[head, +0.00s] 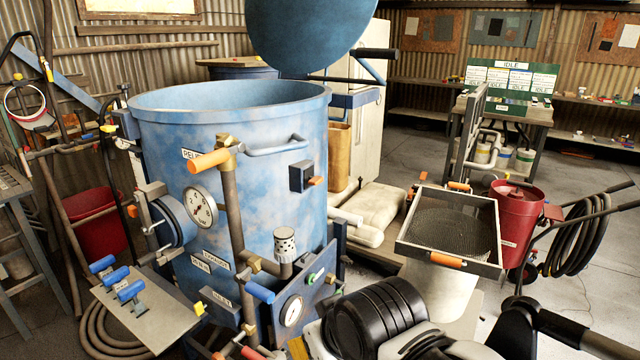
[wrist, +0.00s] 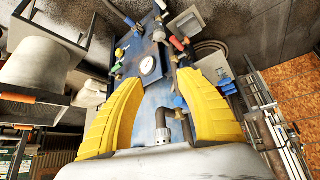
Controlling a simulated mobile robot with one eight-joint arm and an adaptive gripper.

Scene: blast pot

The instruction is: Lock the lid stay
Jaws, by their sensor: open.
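The blue pot (head: 170,130) stands upright at centre left in the head view. Its round blue lid (head: 310,30) is raised above the rim, cut off by the top edge. A blue linkage arm (head: 368,70) with a black grip (head: 377,53) is right of the lid; I cannot tell for certain whether it is the lid stay. My gripper (wrist: 160,85) shows in the wrist view with its yellow fingers apart and nothing clearly held. Beyond the fingers is a blue panel with a white gauge (wrist: 148,66). The head view shows my arm at the bottom, but not the fingers clearly.
A blue-handled valve control panel (head: 145,300) stands at front left. Orange-handled valve pipework (head: 232,200) rises before the pot. A mesh sieve tray (head: 450,235) and red bucket (head: 518,225) stand at right.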

